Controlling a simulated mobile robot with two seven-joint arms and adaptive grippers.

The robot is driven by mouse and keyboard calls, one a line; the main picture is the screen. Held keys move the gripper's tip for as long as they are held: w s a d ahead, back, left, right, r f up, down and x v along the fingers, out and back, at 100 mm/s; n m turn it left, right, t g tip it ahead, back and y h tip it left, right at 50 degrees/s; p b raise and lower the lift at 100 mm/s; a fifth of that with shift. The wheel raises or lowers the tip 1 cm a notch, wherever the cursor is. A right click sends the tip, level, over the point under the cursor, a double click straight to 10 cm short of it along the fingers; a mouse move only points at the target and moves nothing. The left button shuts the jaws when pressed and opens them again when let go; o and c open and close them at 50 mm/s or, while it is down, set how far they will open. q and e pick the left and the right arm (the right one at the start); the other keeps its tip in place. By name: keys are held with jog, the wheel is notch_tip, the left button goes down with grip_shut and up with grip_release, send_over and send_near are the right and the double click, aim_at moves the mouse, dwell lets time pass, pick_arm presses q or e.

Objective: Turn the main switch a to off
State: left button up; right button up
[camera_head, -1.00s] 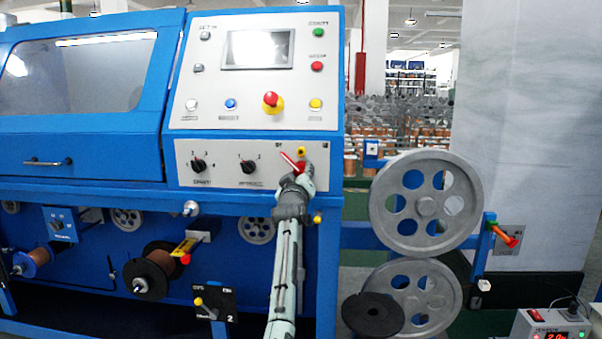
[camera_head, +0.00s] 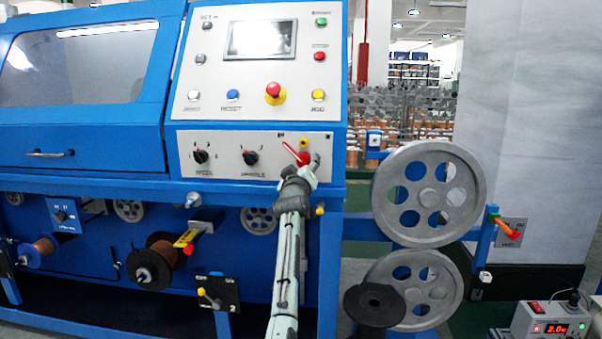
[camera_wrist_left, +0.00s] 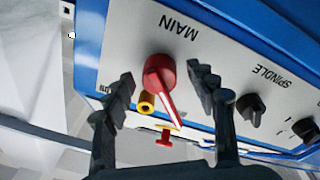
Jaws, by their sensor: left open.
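The main switch (camera_head: 302,159) is a red rotary knob with a white-marked handle on the lower grey panel. Its handle points up and to the left in the head view. In the left wrist view, which shows the panel turned over, the knob (camera_wrist_left: 158,78) sits beside the MAIN label. My left gripper (camera_head: 306,172) is in front of the switch and covers part of it. In the wrist view the two fingers (camera_wrist_left: 160,80) are apart on either side of the knob, with gaps visible. My right gripper is in neither view.
A small yellow part (camera_head: 304,142) sits close to the switch. The spindle knob (camera_head: 250,158) and another black knob (camera_head: 201,156) are to its left. A red emergency button (camera_head: 273,92) is on the panel above. Large grey pulleys (camera_head: 428,194) stand to the right.

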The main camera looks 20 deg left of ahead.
pick_arm(q)
jog(key=v, duration=1.1)
jog(key=shift+s+d+f, duration=0.1)
jog(key=shift+s, duration=0.05)
